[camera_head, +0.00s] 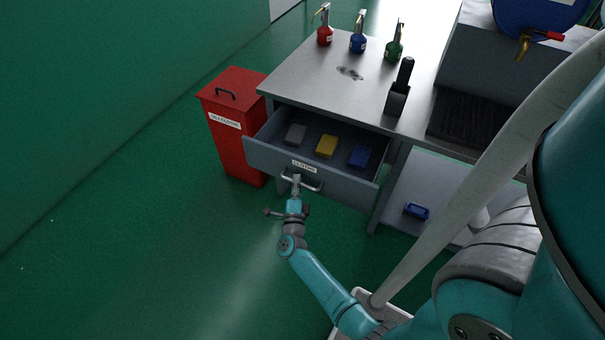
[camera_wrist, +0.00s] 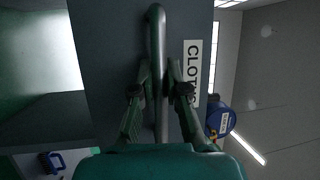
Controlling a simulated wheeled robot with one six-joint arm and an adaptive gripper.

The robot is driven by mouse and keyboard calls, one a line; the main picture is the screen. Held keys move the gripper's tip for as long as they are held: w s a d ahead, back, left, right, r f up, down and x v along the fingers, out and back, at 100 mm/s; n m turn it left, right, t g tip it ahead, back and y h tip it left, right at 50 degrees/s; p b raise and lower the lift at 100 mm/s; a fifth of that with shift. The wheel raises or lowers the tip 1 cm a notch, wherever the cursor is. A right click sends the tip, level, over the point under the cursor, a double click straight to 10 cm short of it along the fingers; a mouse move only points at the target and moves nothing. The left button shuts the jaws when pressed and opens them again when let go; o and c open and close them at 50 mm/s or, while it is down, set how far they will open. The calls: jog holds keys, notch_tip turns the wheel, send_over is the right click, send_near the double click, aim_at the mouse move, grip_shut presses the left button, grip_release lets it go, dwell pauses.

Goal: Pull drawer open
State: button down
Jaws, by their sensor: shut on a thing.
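The grey drawer (camera_head: 265,158) under the metal bench stands open in the head view. It holds a grey block (camera_head: 296,134), a yellow block (camera_head: 326,146) and a blue block (camera_head: 361,156). Its front carries a label reading "CLOTHS" and a metal bar handle (camera_head: 313,187). My gripper (camera_head: 297,180) is at the handle. In the wrist view the handle (camera_wrist: 156,50) runs up the picture between the fingers of my gripper (camera_wrist: 159,80), which is shut on it beside the label (camera_wrist: 192,72).
A red bin (camera_head: 236,155) stands close to the drawer's left side. A blue object (camera_head: 416,211) lies on the lower shelf. The green floor (camera_head: 150,240) before the drawer is clear.

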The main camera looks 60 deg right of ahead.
jog(key=shift+s+a, duration=0.2)
jog(key=shift+a, duration=1.7)
jog(key=c, duration=1.2)
grip_release()
jog(key=v, duration=1.2)
jog(key=shift+d+f, duration=0.1)
jog(key=shift+s, duration=0.1)
jog(key=s+a+r+n+t+y, duration=0.2)
jog(key=s+a+r+n+y, duration=0.4)
jog(key=n, duration=0.4)
jog(key=s+a+r+n+t+y, duration=0.2)
jog(key=s+a+r+n+y, duration=0.4)
jog(key=s+a+r+n, duration=0.1)
jog(key=s+a+r+n+t+y, duration=0.1)
jog(key=s+a+r+n+y, duration=0.4)
jog(key=s+n, duration=0.6)
jog(key=shift+s+a+r+n+t+y, duration=0.15)
jog(key=shift+a+r+n, duration=0.15)
jog(key=shift+r, duration=0.35)
jog(key=shift+w+a+r+n+t+y, duration=0.1)
jog(key=shift+a+r+n, duration=0.15)
jog(key=shift+a+r, duration=0.3)
jog(key=shift+s+a+r+n+t+y, duration=0.15)
jog(key=shift+a+r+n, duration=0.1)
jog(key=shift+r, duration=0.45)
